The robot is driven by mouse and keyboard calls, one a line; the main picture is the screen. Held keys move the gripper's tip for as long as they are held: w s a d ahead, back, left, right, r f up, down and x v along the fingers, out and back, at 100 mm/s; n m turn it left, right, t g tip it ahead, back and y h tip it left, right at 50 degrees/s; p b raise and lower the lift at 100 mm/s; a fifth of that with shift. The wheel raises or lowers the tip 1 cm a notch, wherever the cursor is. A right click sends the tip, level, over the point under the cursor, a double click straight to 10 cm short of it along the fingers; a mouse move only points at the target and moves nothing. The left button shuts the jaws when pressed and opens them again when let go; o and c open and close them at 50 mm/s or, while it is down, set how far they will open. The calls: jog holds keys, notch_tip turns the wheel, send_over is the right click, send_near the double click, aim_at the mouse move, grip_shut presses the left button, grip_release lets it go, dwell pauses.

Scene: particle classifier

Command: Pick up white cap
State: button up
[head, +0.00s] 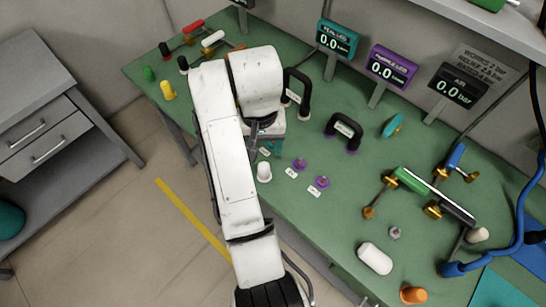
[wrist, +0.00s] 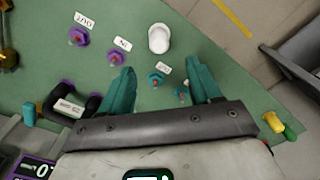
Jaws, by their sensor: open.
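A white cap (head: 264,171) stands on the green bench near its front edge. It also shows in the wrist view (wrist: 159,39), at the top middle, beyond my fingertips. My gripper (wrist: 161,83) is open, with its two teal fingers spread apart and nothing held between them. Small teal fittings (wrist: 156,80) with a label show on the bench between and below the fingers. In the head view my arm hides most of my gripper, which is just behind the cap. The cap is apart from the fingers.
Purple fittings (head: 322,182) with labels stand right of the cap on the bench (head: 330,215). Black handles (head: 345,130) stand behind. A larger white cylinder (head: 375,258) and an orange cap (head: 413,295) lie at the front right. Gauges (head: 392,68) line the back.

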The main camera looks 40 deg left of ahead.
aim_at(264, 166)
notch_tip(264, 166, down, 5)
jog(key=shift+w+f, duration=0.1)
jog(key=shift+w, duration=0.05)
jog(key=shift+s+d+f, duration=0.1)
jog(key=shift+f, duration=1.25)
jog(key=shift+s+d+f, duration=0.1)
jog(key=shift+f, duration=1.25)
jog(key=c, duration=1)
